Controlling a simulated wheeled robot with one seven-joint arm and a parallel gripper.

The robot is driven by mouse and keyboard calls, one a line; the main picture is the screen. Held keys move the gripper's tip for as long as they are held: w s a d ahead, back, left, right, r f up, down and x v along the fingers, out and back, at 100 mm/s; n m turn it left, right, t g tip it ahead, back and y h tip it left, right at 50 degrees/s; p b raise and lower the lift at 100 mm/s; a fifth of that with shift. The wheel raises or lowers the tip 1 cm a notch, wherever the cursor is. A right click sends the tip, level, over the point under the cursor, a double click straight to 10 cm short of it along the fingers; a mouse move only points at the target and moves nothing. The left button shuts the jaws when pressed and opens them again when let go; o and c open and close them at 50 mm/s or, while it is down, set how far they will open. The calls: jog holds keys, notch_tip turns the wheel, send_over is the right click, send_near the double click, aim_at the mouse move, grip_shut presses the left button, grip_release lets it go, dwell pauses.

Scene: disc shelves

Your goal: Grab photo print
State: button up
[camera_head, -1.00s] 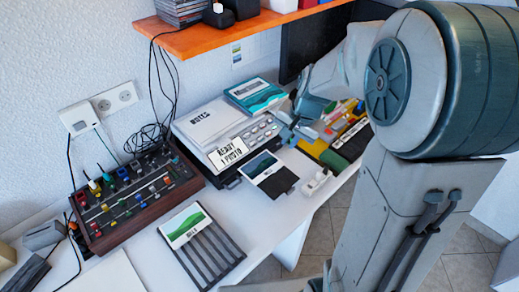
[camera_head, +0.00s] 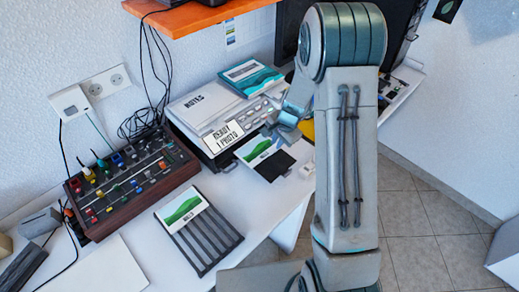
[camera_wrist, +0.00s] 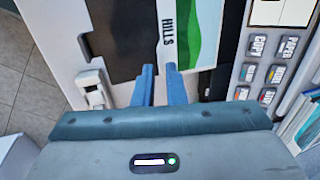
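The photo print, white with a green hill, lies on the black output tray (camera_head: 284,166) in front of the printer. In the wrist view the print (camera_wrist: 206,40) shows the word HILLS. My gripper (camera_wrist: 160,68) has its two blue fingers close together with a narrow gap, tips at the print's near left corner. I cannot tell whether they touch it. In the head view my gripper (camera_head: 272,125) is beside the printer (camera_head: 215,150), just above the print, partly hidden by my arm. A similar print (camera_head: 183,209) lies on the slatted rack (camera_head: 208,242) nearer the front.
A control box with knobs (camera_head: 130,190) stands left of the printer. The printer's button panel (camera_wrist: 265,75) is close right of my gripper. A small white object (camera_wrist: 95,90) sits left of it. An orange shelf (camera_head: 190,18) overhangs behind. The front table area is mostly clear.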

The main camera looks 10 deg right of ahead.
aim_at(273, 152)
jog(key=shift+p+x, duration=0.6)
jog(key=shift+x, duration=2.35)
jog(key=shift+s, duration=0.15)
grip_shut()
